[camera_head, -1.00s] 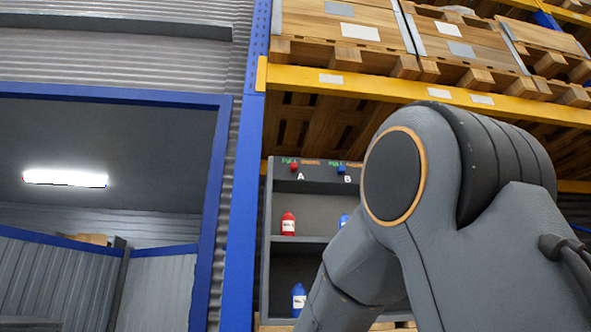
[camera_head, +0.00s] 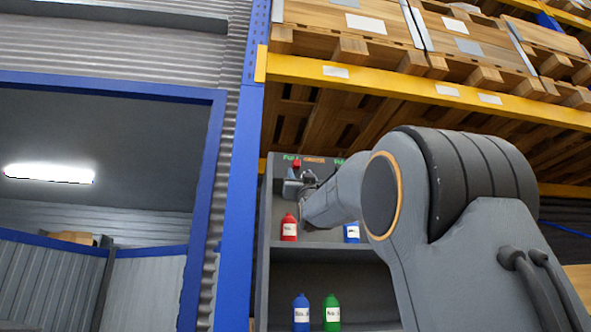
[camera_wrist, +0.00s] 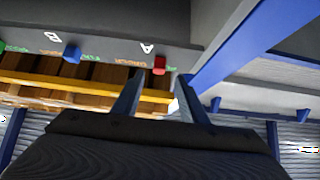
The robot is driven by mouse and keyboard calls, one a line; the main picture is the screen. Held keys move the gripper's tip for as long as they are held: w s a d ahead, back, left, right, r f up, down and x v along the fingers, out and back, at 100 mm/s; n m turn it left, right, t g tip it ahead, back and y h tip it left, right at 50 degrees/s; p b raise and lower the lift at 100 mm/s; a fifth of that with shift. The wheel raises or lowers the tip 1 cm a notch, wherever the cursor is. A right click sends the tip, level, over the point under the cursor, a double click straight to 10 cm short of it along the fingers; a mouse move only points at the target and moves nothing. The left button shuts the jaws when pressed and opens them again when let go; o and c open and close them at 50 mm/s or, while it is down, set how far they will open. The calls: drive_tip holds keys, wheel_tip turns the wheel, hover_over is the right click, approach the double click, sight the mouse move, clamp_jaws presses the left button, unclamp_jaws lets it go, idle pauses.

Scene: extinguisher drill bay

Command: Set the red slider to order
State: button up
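The red slider (camera_head: 296,163) is on the dark top panel of the shelf unit, below the green FULL label and left of the orange ORDER label (camera_head: 314,160). In the wrist view, which is turned over, the red slider (camera_wrist: 159,65) shows near the letter A, with the ORDER label (camera_wrist: 130,62) to its left. My gripper (camera_wrist: 160,75) is open, its two fingers apart with the red slider showing between their tips. I cannot tell if they touch it. In the head view my gripper (camera_head: 298,184) is just below the slider and hides the letter A.
A blue slider (camera_wrist: 72,54) sits by the letter B on the same panel. Red (camera_head: 289,228) and blue (camera_head: 352,232) bottles stand on the shelf below; blue (camera_head: 301,312) and green (camera_head: 332,312) bottles stand lower. A blue rack post (camera_head: 238,200) rises left of the unit.

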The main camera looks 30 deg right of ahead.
sight(297, 167)
drive_tip(key=p+x, duration=0.3)
drive_tip(key=x, duration=0.2)
drive_tip(key=shift+d+r+p, duration=0.1)
drive_tip(key=shift+r+p, duration=0.05)
drive_tip(key=shift+p, duration=0.25)
drive_tip(key=shift+p+x, duration=0.6)
drive_tip(key=shift+x, duration=0.3)
drive_tip(key=shift+w, duration=0.15)
clamp_jaws()
